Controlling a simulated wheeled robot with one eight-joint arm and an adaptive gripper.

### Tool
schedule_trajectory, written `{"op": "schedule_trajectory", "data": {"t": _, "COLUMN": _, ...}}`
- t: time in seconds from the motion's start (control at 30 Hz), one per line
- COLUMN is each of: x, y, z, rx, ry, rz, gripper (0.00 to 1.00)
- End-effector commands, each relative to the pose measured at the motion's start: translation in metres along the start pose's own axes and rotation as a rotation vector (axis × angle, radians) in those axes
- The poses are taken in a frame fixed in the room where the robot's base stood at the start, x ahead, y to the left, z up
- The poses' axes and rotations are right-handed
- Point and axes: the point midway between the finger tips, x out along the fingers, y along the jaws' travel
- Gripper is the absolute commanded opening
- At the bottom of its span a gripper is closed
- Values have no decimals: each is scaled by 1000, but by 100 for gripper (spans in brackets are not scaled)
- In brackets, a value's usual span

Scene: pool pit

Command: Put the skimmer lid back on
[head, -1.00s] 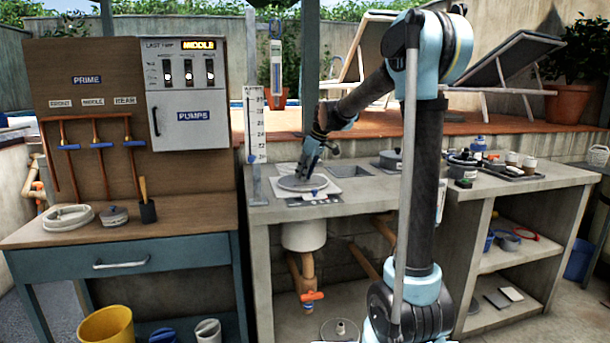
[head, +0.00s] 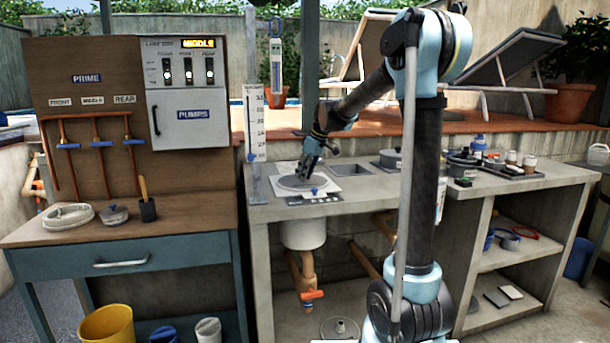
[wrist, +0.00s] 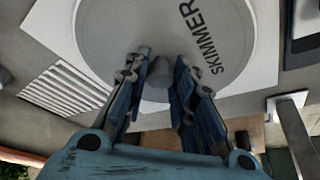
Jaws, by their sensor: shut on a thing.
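The skimmer lid (wrist: 115,35) is a grey disc with SKIMMER printed on it and a knob (wrist: 160,72) in its middle. It lies over the white square plate (wrist: 262,90) on the bench; in the head view the lid (head: 290,183) looks level there. I cannot tell whether it is flush in the opening or slightly above, since the opening is hidden beneath it. My gripper (head: 305,174) comes down from above. In the wrist view my gripper (wrist: 158,85) has its blue fingers on both sides of the knob, shut on it.
The grey bench (head: 375,205) holds a gauge board (head: 255,125) left of the plate and a lidded pot (head: 391,158) to the right. A tray (head: 510,170) stands further right. A wooden bench (head: 170,222) with a pump panel is at left.

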Motion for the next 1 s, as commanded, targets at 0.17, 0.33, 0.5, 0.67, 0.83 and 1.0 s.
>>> {"op": "schedule_trajectory", "data": {"t": 0.17, "x": 0, "y": 0, "z": 0, "rx": 0, "ry": 0, "rz": 0, "gripper": 0}}
{"op": "schedule_trajectory", "data": {"t": 0.33, "x": 0, "y": 0, "z": 0, "rx": 0, "ry": 0, "rz": 0, "gripper": 47}}
{"op": "schedule_trajectory", "data": {"t": 0.5, "x": 0, "y": 0, "z": 0, "rx": 0, "ry": 0, "rz": 0, "gripper": 47}}
{"op": "schedule_trajectory", "data": {"t": 0.67, "x": 0, "y": 0, "z": 0, "rx": 0, "ry": 0, "rz": 0, "gripper": 54}}
{"op": "schedule_trajectory", "data": {"t": 0.83, "x": 0, "y": 0, "z": 0, "rx": 0, "ry": 0, "rz": 0, "gripper": 54}}
{"op": "schedule_trajectory", "data": {"t": 1.0, "x": -1, "y": 0, "z": 0, "rx": 0, "ry": 0, "rz": 0, "gripper": 54}}
